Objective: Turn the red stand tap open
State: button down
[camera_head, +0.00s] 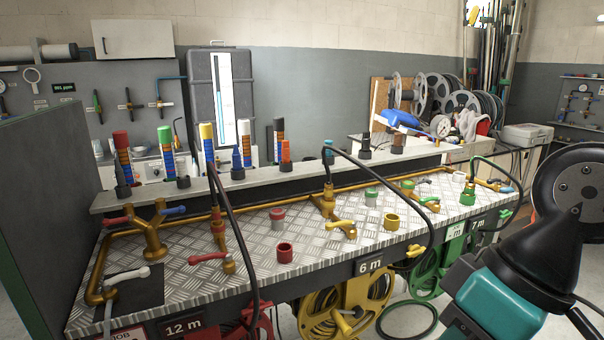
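A small brass tap with a red lever (208,257) stands on the left part of the metal tread-plate bench (180,262). Its lever points left from the brass body (229,265). Another red lever (117,221) sits on the left branch of a brass Y-piece (151,232), with a blue lever (172,210) on the right branch. I cannot tell from this view whether either red-levered tap is open or shut. My arm shows at the right edge, well away from these taps, and my gripper's fingers are not in view.
A black hose (234,226) arches down just right of the red-levered tap. A red ring (285,253) and a yellow-levered tap (343,225) stand farther right. A white lever (130,275) is at front left. A raised shelf (108,201) with nozzles runs behind.

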aim_at(194, 259)
jog(key=u, duration=1.45)
jog(key=i, duration=0.7)
jog(key=z, duration=1.15)
